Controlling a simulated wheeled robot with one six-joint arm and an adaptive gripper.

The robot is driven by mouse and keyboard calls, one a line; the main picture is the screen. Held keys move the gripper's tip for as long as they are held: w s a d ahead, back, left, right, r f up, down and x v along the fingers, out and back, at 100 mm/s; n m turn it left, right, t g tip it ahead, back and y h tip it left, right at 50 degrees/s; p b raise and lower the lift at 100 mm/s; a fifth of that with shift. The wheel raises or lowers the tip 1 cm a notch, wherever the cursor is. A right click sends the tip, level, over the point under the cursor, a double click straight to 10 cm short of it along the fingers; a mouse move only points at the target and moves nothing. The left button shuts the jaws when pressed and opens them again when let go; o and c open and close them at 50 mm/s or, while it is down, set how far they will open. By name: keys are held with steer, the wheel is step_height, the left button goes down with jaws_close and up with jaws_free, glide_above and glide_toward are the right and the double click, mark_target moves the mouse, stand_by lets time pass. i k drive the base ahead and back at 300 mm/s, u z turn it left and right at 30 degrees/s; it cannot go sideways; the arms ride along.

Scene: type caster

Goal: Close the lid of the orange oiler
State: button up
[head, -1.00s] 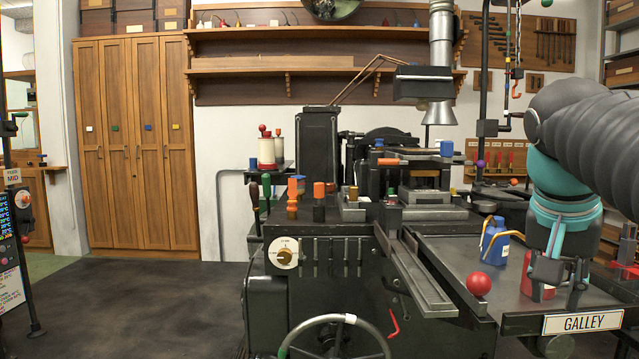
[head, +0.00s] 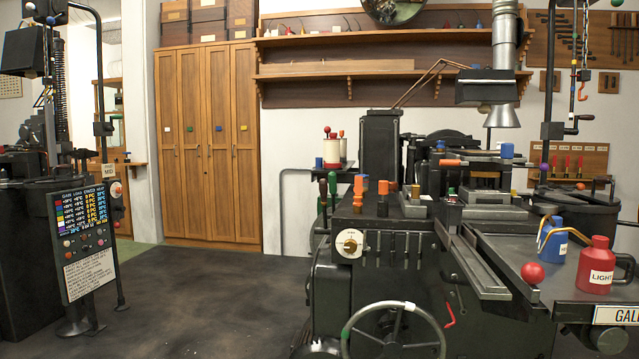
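No orange oiler can be told for certain in the head view. Small orange-topped pieces stand on the casting machine (head: 400,225): one orange and blue piece (head: 358,186) and, just right of it, an orange and dark piece (head: 383,188). Another orange piece (head: 449,162) lies farther back. These are too small to tell whether any is an oiler or has an open lid. My gripper and arm are out of view.
A blue can (head: 552,243) with an orange-yellow handle and a red bottle (head: 594,266) stand on the right-hand shelf, near a red ball (head: 532,272). A handwheel (head: 393,332) juts out in front. A control panel (head: 84,240) stands left. The floor (head: 215,300) between is clear.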

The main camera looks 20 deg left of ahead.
mark_target(358, 189)
steer(key=z, duration=0.15)
steer(key=k, duration=0.25)
steer(key=u, duration=2)
steer(key=i, duration=1.55)
steer(key=z, duration=0.85)
steer(key=i, duration=0.7)
steer(key=z, duration=0.8)
